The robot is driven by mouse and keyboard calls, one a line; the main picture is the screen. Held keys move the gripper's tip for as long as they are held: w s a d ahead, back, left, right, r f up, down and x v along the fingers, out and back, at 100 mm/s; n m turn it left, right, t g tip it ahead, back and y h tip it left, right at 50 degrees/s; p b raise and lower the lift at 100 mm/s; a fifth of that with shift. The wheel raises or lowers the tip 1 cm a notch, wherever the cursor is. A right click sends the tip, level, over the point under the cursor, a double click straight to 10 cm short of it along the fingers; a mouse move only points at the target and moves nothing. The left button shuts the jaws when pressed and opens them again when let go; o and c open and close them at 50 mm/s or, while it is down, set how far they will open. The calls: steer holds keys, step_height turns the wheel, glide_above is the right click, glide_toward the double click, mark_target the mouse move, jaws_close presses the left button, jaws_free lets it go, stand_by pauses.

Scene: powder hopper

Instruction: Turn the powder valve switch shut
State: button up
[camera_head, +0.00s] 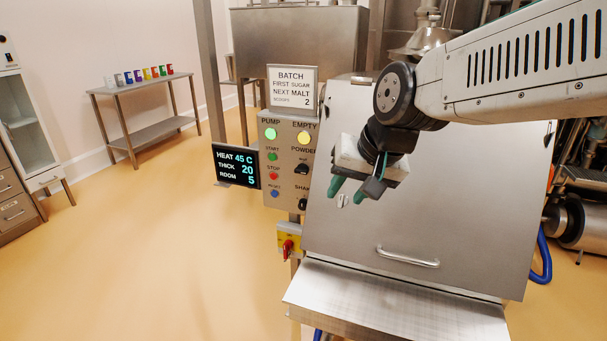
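The powder valve switch (302,169) is a small black knob under the "POWDER" label on the grey control panel (284,188). Its pointer is too small for me to read its setting. My gripper (354,190) is to the right of the switch in the picture, in front of the metal cabinet and apart from the switch. Its two teal-tipped fingers point down and to the left, with a gap between them. I see nothing held between them.
A "SHAKE" knob (302,204) sits below, partly cut off by the cabinet (450,210). Green, red and blue buttons line the panel's left side. A dark display (236,166) juts out left. A red rotary switch (288,246) is below. The floor at left is clear.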

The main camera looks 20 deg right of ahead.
mark_target(300, 173)
steer(key=w+a+f+m+t+h, duration=0.1)
steer(key=w+a+f+m+t, duration=0.2)
steer(key=w, duration=0.7)
steer(key=w+f+m+t+h, duration=0.15)
steer(key=w+m, duration=0.25)
steer(key=w, duration=0.7)
steer(key=w+a+f+m+t, duration=0.1)
steer(key=w+a+m+t, duration=0.2)
steer(key=w, duration=0.7)
steer(key=w+d+f+m+t+h, duration=0.1)
steer(key=w+d+f+m+h, duration=0.1)
steer(key=w+f+m+h, duration=0.45)
steer(key=w+d+f+m+t+h, duration=0.15)
steer(key=f+m+h, duration=0.3)
steer(key=f, duration=0.45)
steer(key=shift+m+g+y, duration=0.3)
steer(key=shift+m+y, duration=0.1)
steer(key=shift+y, duration=0.05)
steer(key=x, duration=0.7)
steer(key=shift+s+d+r, duration=0.25)
steer(key=shift+s+d, duration=0.05)
steer(key=shift+d, duration=0.1)
jaws_close()
